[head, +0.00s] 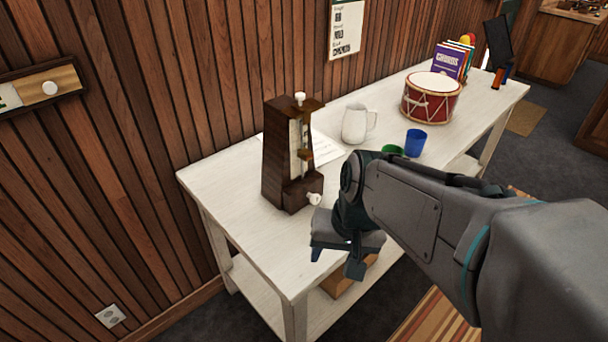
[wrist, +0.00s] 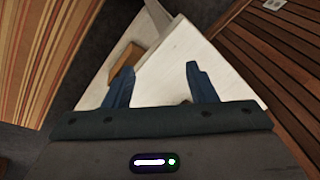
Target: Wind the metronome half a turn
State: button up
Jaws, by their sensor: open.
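The metronome (head: 286,150) is a dark brown, tapering wooden box standing upright near the close end of the white table (head: 262,252). A white winding knob (head: 314,199) sticks out low on its right side. My gripper (head: 336,262) is just right of and nearer than the knob, at the table's front edge, pointing down, apart from the metronome. In the wrist view, its two blue fingers (wrist: 160,70) are spread wide with nothing held between them. I cannot make out the metronome or knob in the wrist view.
Behind my arm on the table are a white mug (head: 354,124), a blue cup (head: 415,142), a green cup (head: 392,149), a red drum (head: 431,97) and several books (head: 450,62). A paper (head: 325,150) lies behind the metronome. The table's near left end is clear.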

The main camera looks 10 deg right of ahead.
jog(key=w+a+f+m+y+b, duration=0.25)
jog(key=f+m+y, duration=0.2)
jog(key=m, duration=0.35)
jog(key=m+t+b, duration=0.3)
jog(key=m+t, duration=0.7)
jog(key=m, duration=0.9)
send_near(317, 199)
jog(key=shift+y, duration=0.35)
jog(key=x, duration=0.9)
jog(key=shift+w+d+f, duration=0.15)
jog(key=shift+d+f, duration=0.05)
jog(key=c, duration=0.9)
